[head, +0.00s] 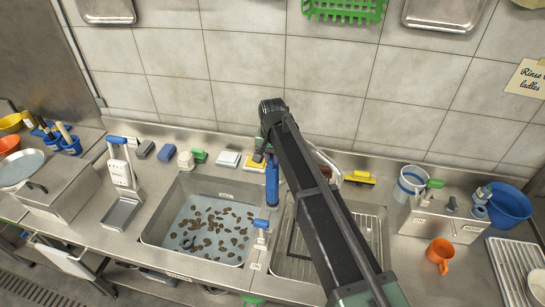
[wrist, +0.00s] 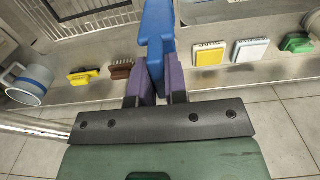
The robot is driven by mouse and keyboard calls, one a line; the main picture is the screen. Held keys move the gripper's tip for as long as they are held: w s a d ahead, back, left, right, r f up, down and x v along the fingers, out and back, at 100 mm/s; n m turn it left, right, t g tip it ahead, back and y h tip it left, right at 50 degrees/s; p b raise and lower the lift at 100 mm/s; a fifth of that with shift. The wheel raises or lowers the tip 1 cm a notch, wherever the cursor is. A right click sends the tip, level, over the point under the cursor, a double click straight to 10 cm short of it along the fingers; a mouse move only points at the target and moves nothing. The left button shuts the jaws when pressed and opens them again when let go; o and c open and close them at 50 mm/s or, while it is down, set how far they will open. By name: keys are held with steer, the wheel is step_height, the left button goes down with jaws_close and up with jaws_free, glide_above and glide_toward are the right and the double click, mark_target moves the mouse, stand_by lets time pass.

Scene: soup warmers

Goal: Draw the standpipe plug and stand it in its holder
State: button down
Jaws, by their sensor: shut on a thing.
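In the head view the blue piece (head: 272,182) hangs at the right end of the filled sink (head: 158,212), below the end of my arm. Its lower end and whether it touches anything are unclear. The sink holds cloudy water with many brown bits. A small white fitting with a blue top (head: 261,225) stands at the front of the divider between the sinks. I cannot tell which thing is the plug's holder.
An empty sink with a rack (head: 372,225) lies right, partly behind my arm. Sponges and brushes line the back ledge, including a yellow brush (head: 359,177). A steel box (head: 440,222), an orange mug (head: 439,252) and a blue bowl (head: 509,205) stand right. A blue-handled dispenser (head: 122,172) stands left.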

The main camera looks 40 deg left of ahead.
steer(key=shift+f+b, duration=0.5)
steer(key=shift+f, duration=0.1)
steer(key=c, duration=1.1)
jaws_free()
steer(key=shift+r, duration=0.1)
step_height(320, 180, up, 11)
steer(key=p, duration=1.1)
